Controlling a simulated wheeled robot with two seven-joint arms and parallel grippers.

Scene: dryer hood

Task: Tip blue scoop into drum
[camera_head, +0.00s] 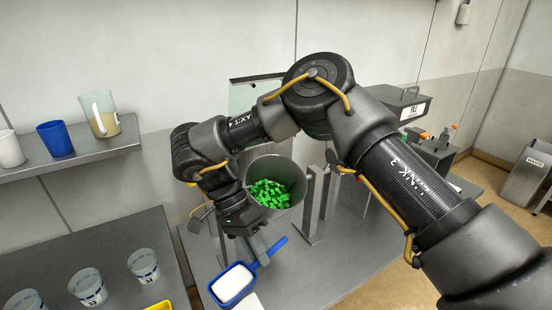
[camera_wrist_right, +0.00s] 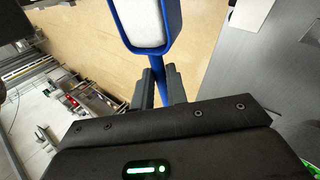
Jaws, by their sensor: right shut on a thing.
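The blue scoop (camera_head: 217,291) holds white material and is below and left of the drum in the head view. It looks roughly level. My right gripper (camera_head: 259,250) is shut on its blue handle (camera_head: 275,249). In the wrist view the scoop (camera_wrist_right: 176,40) extends away from my right gripper (camera_wrist_right: 162,82), with the white fill inside its blue rim. The drum (camera_head: 293,166) is a grey open cylinder with its mouth facing the camera. Green pieces (camera_head: 270,193) lie inside it. My right wrist covers the drum's left edge. My left gripper is out of view.
A shelf at left (camera_head: 85,157) carries a white cup, a blue cup (camera_head: 55,138) and a clear jug (camera_head: 102,114). Several clear cups stand on the lower left table (camera_head: 130,219). Grey uprights (camera_head: 318,205) stand right of the drum. The bench right of the scoop is clear.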

